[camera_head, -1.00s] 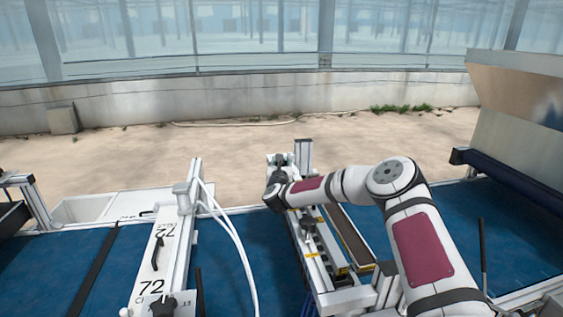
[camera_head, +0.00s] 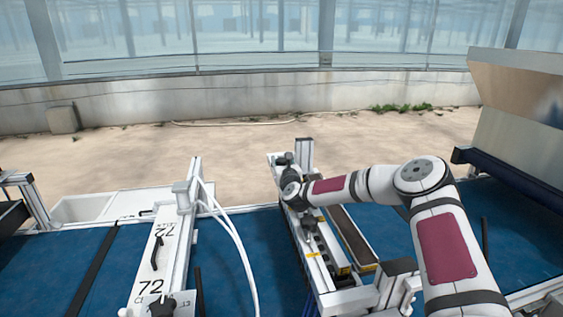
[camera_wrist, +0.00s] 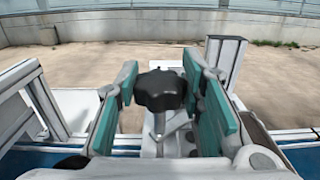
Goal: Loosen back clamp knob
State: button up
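The back clamp knob (camera_wrist: 160,91) is a black, lobed knob on an upright metal stem, in the middle of the wrist view. My gripper (camera_wrist: 162,76) is open, with one teal finger pad on each side of the knob. A gap shows between the knob and the left pad. The right pad is nearer, and I cannot tell whether it touches. In the head view my gripper (camera_head: 284,164) is at the far end of the middle seeder rail; the knob there is hidden or too small to make out.
The middle rail assembly (camera_head: 318,262) stands on the blue bed (camera_head: 250,235). An upright metal post (camera_wrist: 229,62) rises just right of my gripper. To the left are a plate marked 72 (camera_head: 150,265), another black knob (camera_head: 162,306) and white hoses (camera_head: 233,235).

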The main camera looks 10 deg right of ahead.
jog(key=shift+o, duration=1.2)
notch_tip(320, 180, up, 10)
